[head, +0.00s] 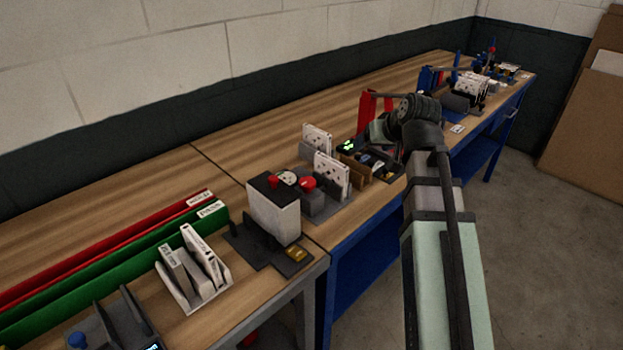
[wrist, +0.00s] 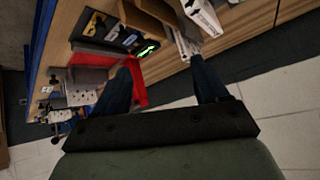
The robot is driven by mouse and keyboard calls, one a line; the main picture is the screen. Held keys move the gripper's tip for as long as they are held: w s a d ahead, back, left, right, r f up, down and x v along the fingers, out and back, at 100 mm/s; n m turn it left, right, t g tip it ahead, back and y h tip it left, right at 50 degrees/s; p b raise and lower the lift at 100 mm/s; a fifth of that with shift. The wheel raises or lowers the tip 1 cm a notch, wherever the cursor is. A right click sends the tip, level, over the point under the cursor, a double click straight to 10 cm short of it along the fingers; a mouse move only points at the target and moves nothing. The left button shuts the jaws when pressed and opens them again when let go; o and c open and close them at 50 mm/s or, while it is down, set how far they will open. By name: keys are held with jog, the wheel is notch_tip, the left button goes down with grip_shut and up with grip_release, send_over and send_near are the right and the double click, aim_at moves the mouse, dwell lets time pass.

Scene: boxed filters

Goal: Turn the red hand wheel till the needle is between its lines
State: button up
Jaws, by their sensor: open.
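A white box with a black top (head: 273,212) stands on the near bench in the head view. On or beside its top are a small red knob (head: 273,182), a pale round dial-like face (head: 288,177) and a larger red round part (head: 307,183). I cannot tell which red part is the hand wheel. The needle and its lines are too small to read. My gripper (wrist: 163,64) is open and empty in the wrist view, its two dark fingers wide apart. In the head view it is mostly hidden by my wrist, farther along the bench than the box.
A red frame (head: 367,106) stands beyond my wrist; red also shows by one finger in the wrist view. Bare wood lies behind.

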jog(key=y, duration=0.1)
jog(key=n+g+y, duration=0.4)
jog(key=n+g, duration=0.1)
jog(key=n, duration=0.7)
send_near(308, 182)
jog(key=x, duration=0.8)
jog(key=shift+w+a+f, duration=0.2)
jog(key=shift+c, duration=0.2)
jog(key=c, duration=1)
jog(key=shift+o, duration=0.2)
jog(key=shift+s+t, duration=0.1)
jog(key=shift+t, duration=0.2)
